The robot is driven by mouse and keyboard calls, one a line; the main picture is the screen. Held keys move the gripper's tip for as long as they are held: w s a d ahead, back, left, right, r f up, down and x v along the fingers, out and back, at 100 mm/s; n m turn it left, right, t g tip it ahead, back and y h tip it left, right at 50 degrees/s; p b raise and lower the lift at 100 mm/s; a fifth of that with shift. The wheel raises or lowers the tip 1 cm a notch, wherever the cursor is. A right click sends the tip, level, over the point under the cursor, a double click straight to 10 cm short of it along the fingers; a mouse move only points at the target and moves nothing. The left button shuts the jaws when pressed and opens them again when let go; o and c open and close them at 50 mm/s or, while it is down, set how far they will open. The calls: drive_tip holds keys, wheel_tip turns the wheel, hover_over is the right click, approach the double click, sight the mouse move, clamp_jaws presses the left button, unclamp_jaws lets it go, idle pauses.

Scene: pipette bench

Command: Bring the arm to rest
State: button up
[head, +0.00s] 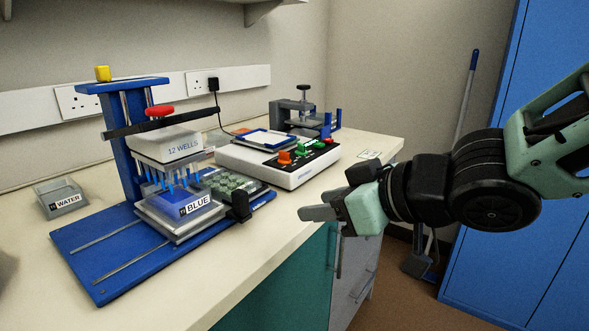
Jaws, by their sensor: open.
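My arm reaches in from the right edge. My gripper (318,207) is open and empty, with its fingers pointing left, in front of the bench's front edge. Its fingers appear nearly in line with the camera, so the gap between them hardly shows. It appears apart from everything on the bench.
On the bench (262,235) stand a blue pipetting stand (122,150) with a 12 WELLS head, a BLUE reservoir (190,215), a well plate (228,186), a WATER tub (62,198), a white device (290,165) and a grey clamp (292,113). A blue cabinet (520,245) stands right.

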drive_tip(key=s+d+f+m+g+h, duration=0.1)
drive_tip(key=s+d+f+g+h, duration=0.25)
drive_tip(key=s+f, duration=0.35)
drive_tip(key=s+d+f+m+g+h, duration=0.1)
drive_tip(key=s+d+f+g+h, duration=0.3)
drive_tip(key=s, duration=0.5)
wheel_tip(320, 180, up, 12)
drive_tip(key=s+a+g+p, duration=0.1)
drive_tip(key=p, duration=1.1)
drive_tip(key=shift+a, duration=0.15)
